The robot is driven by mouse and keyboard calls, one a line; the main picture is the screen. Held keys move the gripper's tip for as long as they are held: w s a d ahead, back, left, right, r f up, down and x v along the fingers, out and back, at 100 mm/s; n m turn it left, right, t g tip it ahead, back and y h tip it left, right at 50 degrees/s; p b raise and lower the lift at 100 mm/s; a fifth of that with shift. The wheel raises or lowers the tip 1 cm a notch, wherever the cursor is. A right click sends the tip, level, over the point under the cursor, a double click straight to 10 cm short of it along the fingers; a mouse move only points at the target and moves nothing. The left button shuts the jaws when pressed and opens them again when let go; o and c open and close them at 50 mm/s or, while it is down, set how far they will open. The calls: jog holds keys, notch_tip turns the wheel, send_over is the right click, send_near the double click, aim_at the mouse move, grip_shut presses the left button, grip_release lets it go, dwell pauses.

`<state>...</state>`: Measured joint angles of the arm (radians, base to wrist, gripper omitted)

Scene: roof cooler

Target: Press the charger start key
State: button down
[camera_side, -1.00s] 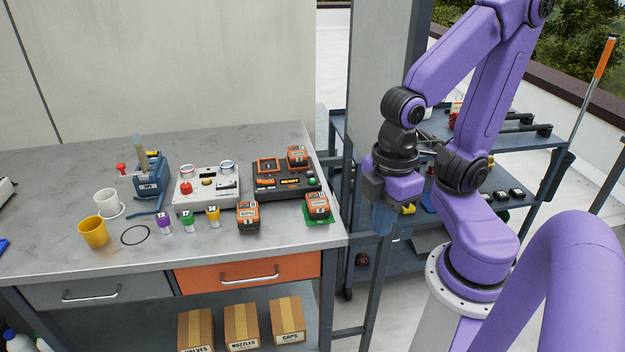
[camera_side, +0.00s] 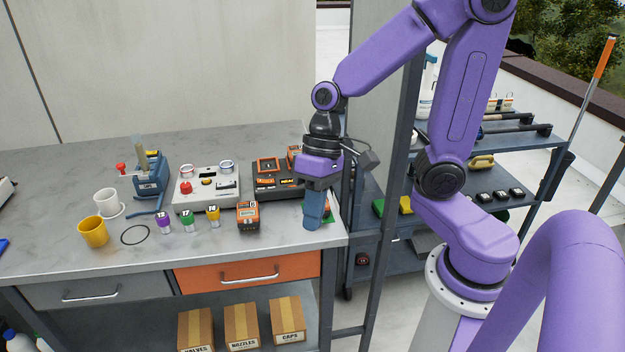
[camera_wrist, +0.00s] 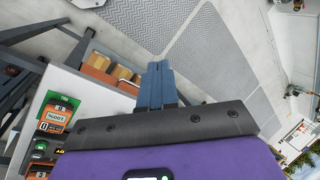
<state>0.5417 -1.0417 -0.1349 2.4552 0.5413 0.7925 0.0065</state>
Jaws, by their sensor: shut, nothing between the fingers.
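The charger (camera_side: 266,183) is a black and orange unit at the back right of the bench, partly hidden behind my gripper in the side view. One orange and black battery (camera_side: 294,155) stands in it, mostly hidden by my wrist. My gripper (camera_side: 312,224) is shut and empty, pointing down in front of the charger's right side. In the wrist view my gripper (camera_wrist: 160,90) shows blue fingers together. A battery on a green mat (camera_wrist: 66,101) lies to their left there, with part of the charger (camera_wrist: 38,168) below it.
Another battery (camera_side: 248,217) stands left of my gripper. A grey tester box (camera_side: 207,189) with a red knob is left of the charger. A post (camera_side: 393,200) rises right of the bench.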

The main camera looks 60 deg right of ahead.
jog(key=w+d+m+t+y, duration=0.1)
jog(key=w+d+m+t, duration=0.25)
jog(key=w+m, duration=0.5)
jog(key=w+d+m+t+y, duration=0.1)
jog(key=w+d+m+t, duration=0.25)
jog(key=w+m, duration=0.45)
jog(key=d+f+m+t+h, duration=0.2)
jog(key=d+m+h, duration=0.4)
jog(key=d+m, duration=0.6)
jog(key=d+t, duration=0.1)
jog(key=d, duration=0.6)
jog(key=shift+w+d+m+h, duration=0.35)
jog(key=shift+w+h, duration=0.05)
jog(key=shift+f, duration=0.2)
jog(key=shift+f, duration=4.25)
jog(key=shift+f, duration=0.2)
jog(key=shift+f, duration=0.25)
